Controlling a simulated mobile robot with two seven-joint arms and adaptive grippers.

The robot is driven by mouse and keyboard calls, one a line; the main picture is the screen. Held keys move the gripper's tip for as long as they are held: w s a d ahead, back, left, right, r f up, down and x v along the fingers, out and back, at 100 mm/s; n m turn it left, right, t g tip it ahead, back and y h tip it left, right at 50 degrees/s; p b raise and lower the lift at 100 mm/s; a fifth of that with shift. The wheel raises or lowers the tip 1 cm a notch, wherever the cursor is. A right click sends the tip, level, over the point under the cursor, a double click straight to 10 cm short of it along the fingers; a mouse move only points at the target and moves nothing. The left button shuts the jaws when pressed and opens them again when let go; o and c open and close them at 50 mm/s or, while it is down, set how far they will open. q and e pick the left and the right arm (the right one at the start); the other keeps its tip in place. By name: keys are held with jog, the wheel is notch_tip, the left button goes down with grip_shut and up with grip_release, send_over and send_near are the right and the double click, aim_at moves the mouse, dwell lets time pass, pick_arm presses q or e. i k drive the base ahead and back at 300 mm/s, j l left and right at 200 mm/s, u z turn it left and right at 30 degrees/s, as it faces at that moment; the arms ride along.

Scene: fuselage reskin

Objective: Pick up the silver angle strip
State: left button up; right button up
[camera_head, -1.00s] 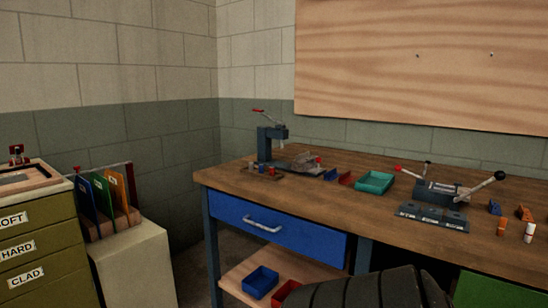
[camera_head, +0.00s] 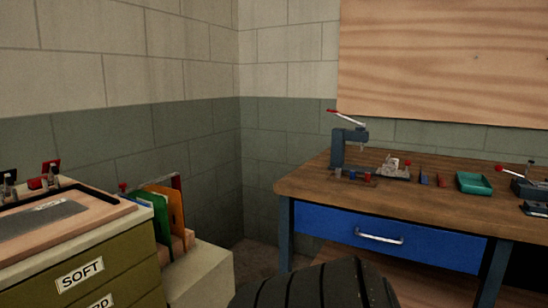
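I cannot pick out a silver angle strip with certainty. A flat grey metal sheet (camera_head: 40,222) lies in a dark-rimmed wooden tray (camera_head: 105,225) on top of the olive drawer cabinet (camera_head: 125,268) at the left. A small pale piece lies on the sheet, too small to make out. Neither of my grippers is in view.
A wooden workbench (camera_head: 440,211) with a blue drawer (camera_head: 335,228) stands at the right. Coloured folders (camera_head: 165,207) stand in a rack beside the cabinet, on a pale block (camera_head: 205,280).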

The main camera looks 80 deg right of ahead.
aim_at(389, 162)
jog(key=i+z, duration=0.2)
jog(key=z, duration=0.2)
jog(key=i+j+z, duration=0.1)
jog(key=i+z, duration=0.15)
jog(key=z, duration=0.15)
jog(key=i+j+z, duration=0.15)
jog(key=z, duration=2.15)
